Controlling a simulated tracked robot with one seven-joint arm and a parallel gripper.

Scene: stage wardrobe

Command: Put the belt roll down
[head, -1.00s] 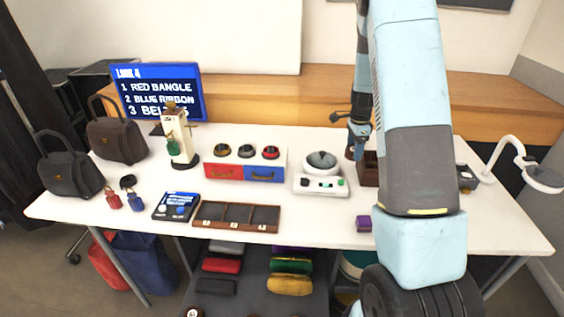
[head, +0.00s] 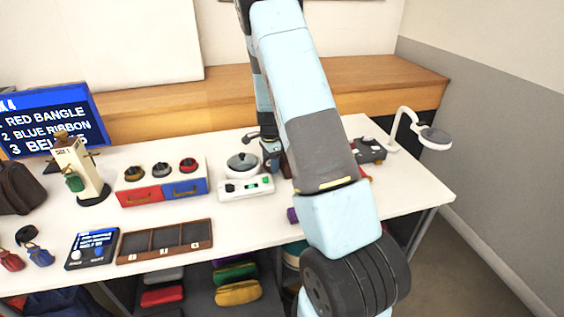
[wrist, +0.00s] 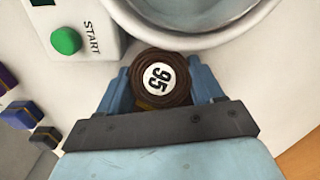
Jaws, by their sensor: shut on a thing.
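In the head view, my gripper (head: 270,152) is just right of that machine (head: 245,185), partly hidden by my arm. The roll is not clear there. A brown tray (head: 165,257) with three numbered compartments lies at the table's front.
A red and blue drawer unit (head: 162,192) with three coils on top stands left of the machine. A lamp-like stand (head: 400,125) is at the right. A small stand figure (head: 80,165) and a screen (head: 55,118) are at the left. Free white table lies in front of the machine.

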